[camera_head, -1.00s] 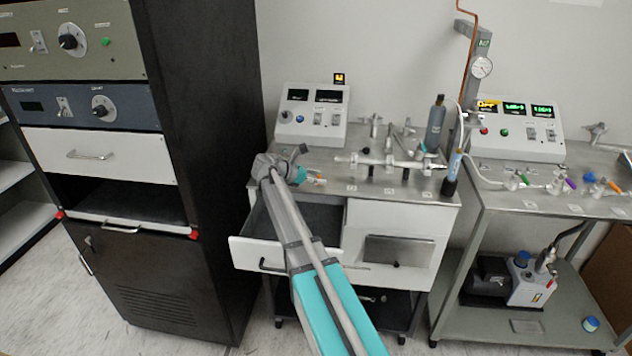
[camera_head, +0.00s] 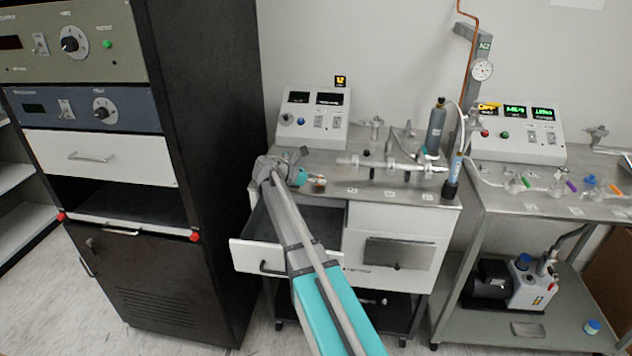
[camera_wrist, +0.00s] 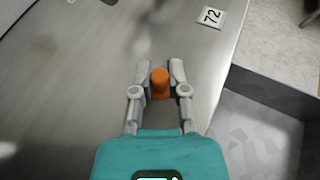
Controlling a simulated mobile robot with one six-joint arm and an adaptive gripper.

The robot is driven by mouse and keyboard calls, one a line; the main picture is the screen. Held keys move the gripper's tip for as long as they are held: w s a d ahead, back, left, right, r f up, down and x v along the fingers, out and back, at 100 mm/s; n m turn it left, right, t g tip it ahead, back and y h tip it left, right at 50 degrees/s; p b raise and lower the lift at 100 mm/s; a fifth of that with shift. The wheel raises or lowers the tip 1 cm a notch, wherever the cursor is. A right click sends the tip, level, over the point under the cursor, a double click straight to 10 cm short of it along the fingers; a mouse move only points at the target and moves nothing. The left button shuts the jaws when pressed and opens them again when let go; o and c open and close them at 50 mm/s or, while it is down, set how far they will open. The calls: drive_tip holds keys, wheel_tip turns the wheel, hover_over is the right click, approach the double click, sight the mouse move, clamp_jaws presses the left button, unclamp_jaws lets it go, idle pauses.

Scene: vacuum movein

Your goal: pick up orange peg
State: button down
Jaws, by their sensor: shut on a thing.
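The orange peg (camera_wrist: 160,84) stands between the two fingers of my gripper (camera_wrist: 160,80) in the wrist view, and the fingers are shut on it. In the head view my gripper (camera_head: 312,180) is low over the left part of the metal bench top (camera_head: 330,164). The peg is very small there and partly hidden by the fingers. I cannot tell whether its lower end touches the bench top.
An open drawer (camera_head: 262,255) is below my arm at the bench front. A glass manifold (camera_head: 392,164) and a control box (camera_head: 312,118) stand on the bench. A label marked 72 (camera_wrist: 211,17) lies near the bench edge. A black cabinet (camera_head: 215,150) stands left.

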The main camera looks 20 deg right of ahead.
drive_tip(key=shift+r+p, duration=1.2)
drive_tip(key=shift+r, duration=0.1)
drive_tip(key=s+d+r+p, duration=0.2)
drive_tip(key=s+r+p, duration=0.8)
drive_tip(key=s, duration=0.4)
drive_tip(key=shift+d+r, duration=0.15)
